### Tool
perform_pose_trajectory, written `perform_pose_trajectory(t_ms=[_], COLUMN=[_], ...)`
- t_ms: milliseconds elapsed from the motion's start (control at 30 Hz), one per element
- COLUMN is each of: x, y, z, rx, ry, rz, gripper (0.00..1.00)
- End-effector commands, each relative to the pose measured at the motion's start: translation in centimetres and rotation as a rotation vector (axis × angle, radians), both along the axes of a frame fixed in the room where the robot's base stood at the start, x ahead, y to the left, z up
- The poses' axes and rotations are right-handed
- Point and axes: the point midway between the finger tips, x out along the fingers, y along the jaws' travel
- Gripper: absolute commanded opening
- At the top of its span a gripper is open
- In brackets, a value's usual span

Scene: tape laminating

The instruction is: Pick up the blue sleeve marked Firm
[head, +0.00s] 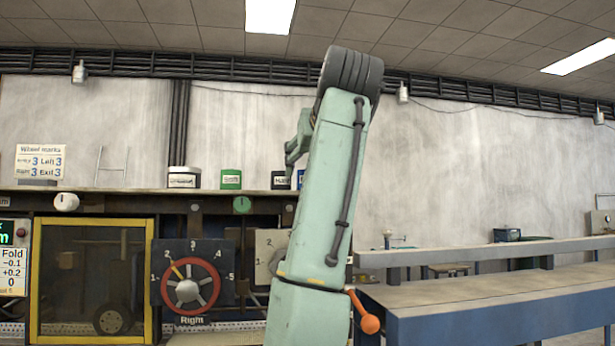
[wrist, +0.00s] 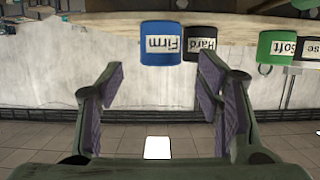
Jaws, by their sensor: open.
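The blue sleeve marked Firm (wrist: 161,43) appears upside down at the top middle of the wrist view, on the edge of a shelf. My gripper (wrist: 161,82) is open and empty. Its two fingers stand apart to the left and right of the blue sleeve in the picture, and no contact shows. In the head view my gripper is mostly hidden behind my arm.
The black sleeve marked Hard (wrist: 200,45) stands close beside the blue one. A green sleeve marked Soft (wrist: 276,47) and another labelled sleeve (wrist: 311,59) stand farther along the shelf (head: 120,191). A long blue-sided bench (head: 490,315) is at right.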

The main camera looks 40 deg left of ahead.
Motion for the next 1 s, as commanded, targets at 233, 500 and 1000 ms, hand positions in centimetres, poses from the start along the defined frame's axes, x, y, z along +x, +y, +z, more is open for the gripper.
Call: perform_pose_trajectory(t_ms=[233, 500, 1000], x=[1.9, 1.9, 1.9], y=[2.3, 2.3, 2.3], z=[-0.7, -0.7, -0.7], rx=[-0.001, 0.0, 0.0], ry=[0.0, -0.002, -0.002], rz=[0.0, -0.001, -0.001], gripper=[0.6, 0.54, 0.21])
